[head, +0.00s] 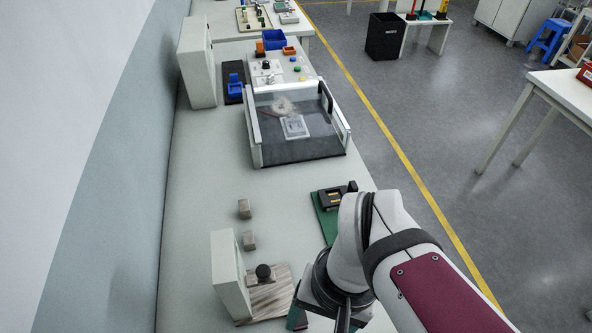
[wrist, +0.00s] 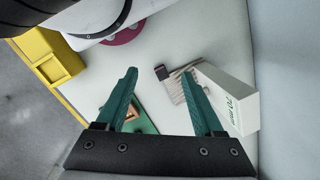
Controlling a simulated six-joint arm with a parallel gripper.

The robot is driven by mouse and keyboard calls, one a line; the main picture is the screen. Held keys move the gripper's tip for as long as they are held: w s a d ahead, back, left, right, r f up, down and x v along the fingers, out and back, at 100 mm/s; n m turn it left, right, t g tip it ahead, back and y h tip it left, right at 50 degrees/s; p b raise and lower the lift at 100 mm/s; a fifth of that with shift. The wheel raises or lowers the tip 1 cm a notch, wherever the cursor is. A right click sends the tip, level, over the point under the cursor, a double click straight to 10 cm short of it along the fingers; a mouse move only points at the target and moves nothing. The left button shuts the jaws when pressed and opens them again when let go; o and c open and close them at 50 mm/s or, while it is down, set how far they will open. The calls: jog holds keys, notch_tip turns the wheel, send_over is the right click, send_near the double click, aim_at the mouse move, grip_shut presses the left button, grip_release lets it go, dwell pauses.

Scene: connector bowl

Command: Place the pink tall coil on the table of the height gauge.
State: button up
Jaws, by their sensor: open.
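I cannot make out the pink tall coil in either view. A white upright block marked "70 mm" (wrist: 238,98) stands beside a striped wooden plate with a dark knob; the block also shows in the head view (head: 229,272), with its plate (head: 270,296) and knob (head: 264,272). I cannot tell for certain whether this is the height gauge. My gripper (wrist: 162,76) is open, with teal fingers apart and nothing between the tips. A green plate (wrist: 147,127) with a small copper-coloured square part (wrist: 131,112) shows behind the left finger. In the head view my arm hides most of the gripper.
Two small brownish blocks (head: 244,208) (head: 249,240) stand near the white block. A green mat with a black device (head: 335,194) lies beside my arm. A dark clear-walled tray (head: 299,149) is farther back. A yellow bin (wrist: 48,58) shows in the wrist view. The bench between has free room.

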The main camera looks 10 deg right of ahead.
jog(key=shift+o, duration=0.2)
jog(key=shift+s, duration=0.15)
jog(key=n+g, duration=0.2)
jog(key=n, duration=0.1)
send_over(299, 321)
jog(key=d, duration=0.1)
jog(key=w+f+n+g+h, duration=0.2)
jog(key=w+f+n, duration=0.1)
jog(key=w+f, duration=0.45)
jog(key=x, duration=1.5)
jog(key=shift+s+a, duration=0.25)
jog(key=shift+a, duration=0.15)
grip_shut()
